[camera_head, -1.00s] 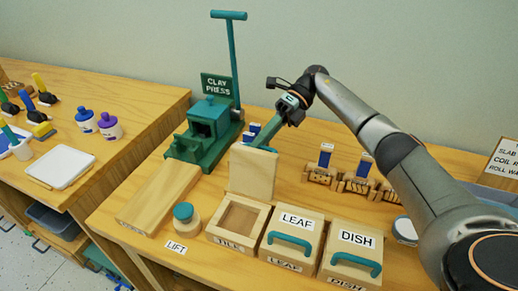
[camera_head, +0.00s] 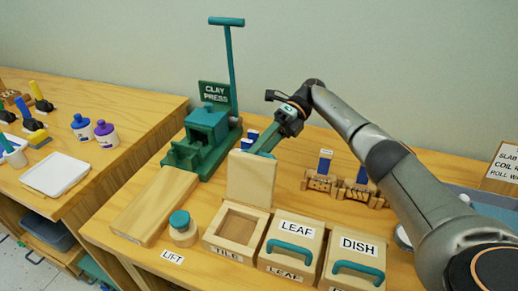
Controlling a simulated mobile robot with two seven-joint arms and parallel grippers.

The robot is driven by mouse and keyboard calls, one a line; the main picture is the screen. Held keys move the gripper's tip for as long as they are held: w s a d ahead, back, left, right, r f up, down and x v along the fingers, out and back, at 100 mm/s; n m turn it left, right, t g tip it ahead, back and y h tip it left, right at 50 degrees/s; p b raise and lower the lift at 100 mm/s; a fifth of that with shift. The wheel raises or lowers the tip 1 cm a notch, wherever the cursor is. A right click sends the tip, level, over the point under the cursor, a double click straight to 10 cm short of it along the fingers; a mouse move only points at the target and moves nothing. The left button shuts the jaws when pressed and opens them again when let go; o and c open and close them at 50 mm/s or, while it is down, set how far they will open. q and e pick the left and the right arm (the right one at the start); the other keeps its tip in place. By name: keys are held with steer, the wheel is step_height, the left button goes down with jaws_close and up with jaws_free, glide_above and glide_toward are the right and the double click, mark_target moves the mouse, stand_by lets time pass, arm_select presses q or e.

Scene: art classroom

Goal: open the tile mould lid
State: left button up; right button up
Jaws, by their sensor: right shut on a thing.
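The tile mould (camera_head: 260,223) is a wooden box labelled TILE at the front of the table, with its square recess uncovered. Its wooden lid (camera_head: 251,178) stands raised at the back edge of the box, roughly upright or leaning back. The lid's teal handle (camera_head: 264,142) shows on its far side, behind the top edge. My right gripper (camera_head: 278,132) is behind the lid, shut on the handle; the exact finger contact is small and partly hidden. My left gripper is not in view.
The LEAF mould (camera_head: 292,256) and DISH mould (camera_head: 352,270) sit closed to the right, with teal handles. A teal-lidded jar (camera_head: 182,230) and wooden slab (camera_head: 150,208) lie left. The green clay press (camera_head: 205,135) stands behind. Stamps in wooden racks (camera_head: 352,190) are below my right arm.

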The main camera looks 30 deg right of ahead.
steer(key=shift+o, duration=0.4)
steer(key=shift+r, duration=0.2)
steer(key=s+a+r+p, duration=0.1)
steer(key=s+a+r, duration=0.6)
steer(key=s+r, duration=0.5)
steer(key=shift+r, duration=0.4)
steer(key=shift+d, duration=0.1)
steer(key=shift+c, duration=0.4)
